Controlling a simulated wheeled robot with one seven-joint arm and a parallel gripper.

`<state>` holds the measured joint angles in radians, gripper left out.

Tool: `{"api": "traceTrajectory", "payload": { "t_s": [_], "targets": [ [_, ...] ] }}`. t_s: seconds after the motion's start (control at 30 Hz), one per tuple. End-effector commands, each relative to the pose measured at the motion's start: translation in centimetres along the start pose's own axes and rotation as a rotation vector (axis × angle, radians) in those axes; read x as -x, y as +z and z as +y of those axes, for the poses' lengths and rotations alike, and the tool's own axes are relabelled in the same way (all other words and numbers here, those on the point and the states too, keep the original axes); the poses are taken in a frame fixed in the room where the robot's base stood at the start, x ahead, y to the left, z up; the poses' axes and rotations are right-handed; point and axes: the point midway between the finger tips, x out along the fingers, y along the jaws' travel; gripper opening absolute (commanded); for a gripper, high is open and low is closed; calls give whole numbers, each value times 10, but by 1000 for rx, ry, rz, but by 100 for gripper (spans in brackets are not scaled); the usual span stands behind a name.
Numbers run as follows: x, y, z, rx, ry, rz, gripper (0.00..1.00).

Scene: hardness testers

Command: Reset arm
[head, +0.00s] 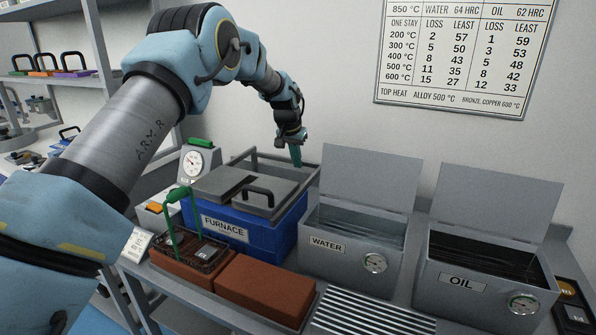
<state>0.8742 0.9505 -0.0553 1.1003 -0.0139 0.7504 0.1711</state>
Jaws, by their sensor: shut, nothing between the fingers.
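My arm reaches in from the left of the head view and bends down over the back of the workbench. My gripper (296,160) points down with its teal fingers shut and empty. It is above the back right part of the blue furnace (262,240), near its metal rails. I cannot tell how far above or behind the furnace the fingertips are. The furnace's grey lid (226,182) with a black handle lies over its top.
The water tank (342,252) and oil tank (480,281) stand to the right with lids raised. A wire basket (198,252) with a green handle sits on brick-red blocks (265,290) in front. A slatted rack (372,313) is at the front. Shelves (75,83) stand left.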

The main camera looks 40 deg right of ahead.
Motion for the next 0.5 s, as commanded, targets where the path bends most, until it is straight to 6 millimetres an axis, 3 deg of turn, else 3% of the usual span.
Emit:
{"api": "traceTrajectory", "payload": {
  "t_s": [0.27,0.5],
  "targets": [
    [42,-1,0,0,-1,3,0],
    [56,0,0,0,0,0,0]
  ]
}}
